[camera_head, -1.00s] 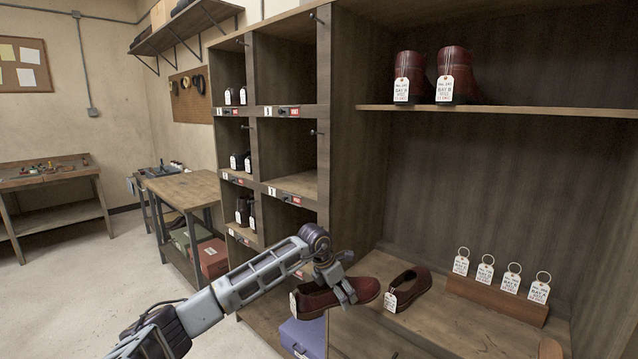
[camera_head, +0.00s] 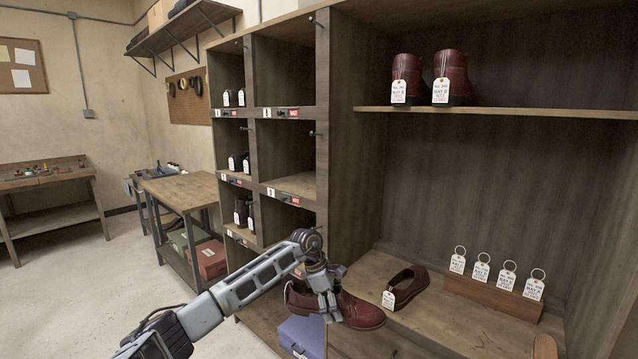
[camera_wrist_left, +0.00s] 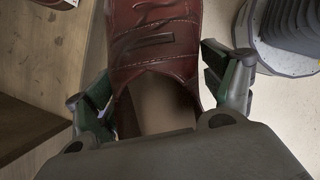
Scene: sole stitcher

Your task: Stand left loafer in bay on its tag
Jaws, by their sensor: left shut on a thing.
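A dark red loafer (camera_head: 362,312) hangs in my left gripper (camera_head: 328,308), in front of the shelf edge. My left gripper is shut on it near its opening, with the toe pointing right and slightly down. In the left wrist view, the loafer's upper (camera_wrist_left: 155,45) lies between the two fingers. Its mate, another dark red loafer (camera_head: 408,287) with a white tag (camera_head: 388,299), rests on the lower shelf board just right of the gripper. The bays are a wooden cubby grid (camera_head: 322,150); which one belongs to the held loafer cannot be told.
Several white ring tags (camera_head: 482,268) stand in a wooden block (camera_head: 490,300) on the lower board. Red boots (camera_head: 451,75) with tags stand on the upper shelf (camera_head: 500,111). Some left bays hold tagged shoes; two right bays look empty. A purple box (camera_head: 302,335) sits below.

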